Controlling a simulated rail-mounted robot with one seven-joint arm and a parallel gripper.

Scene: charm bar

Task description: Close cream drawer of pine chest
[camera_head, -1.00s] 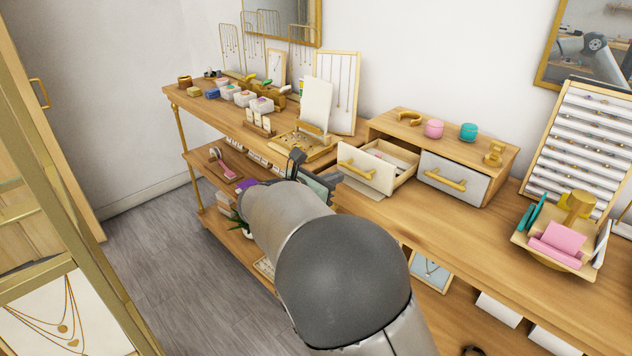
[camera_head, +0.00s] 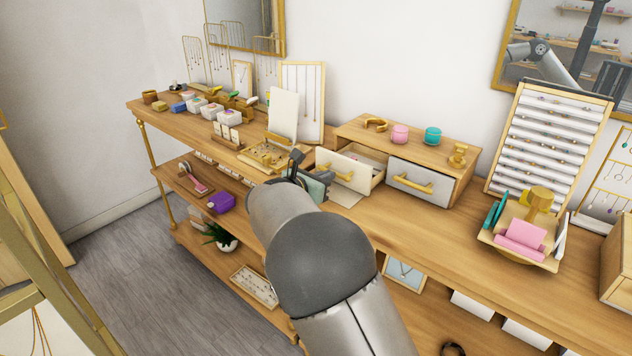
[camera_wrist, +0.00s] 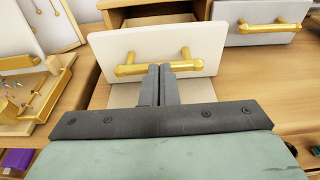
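The pine chest (camera_head: 452,149) stands on the wooden counter. Its cream drawer (camera_head: 348,160) is partly open, with its front standing out from the chest. The cream front (camera_wrist: 205,42) has a gold bar handle (camera_wrist: 128,70). In the wrist view, my gripper (camera_wrist: 159,72) has its two dark fingers together, pointing at the lower middle of the cream front, at the handle. I cannot tell whether the tips touch it. Nothing shows between the fingers. In the head view, my arm and wrist hide the fingertips.
A grey drawer (camera_head: 420,182) sits closed beside the cream one. Pink (camera_head: 400,134) and teal (camera_head: 433,136) jars stand on the chest. A display tray with a white card (camera_head: 284,114) is close on the left. The counter in front of the grey drawer is clear.

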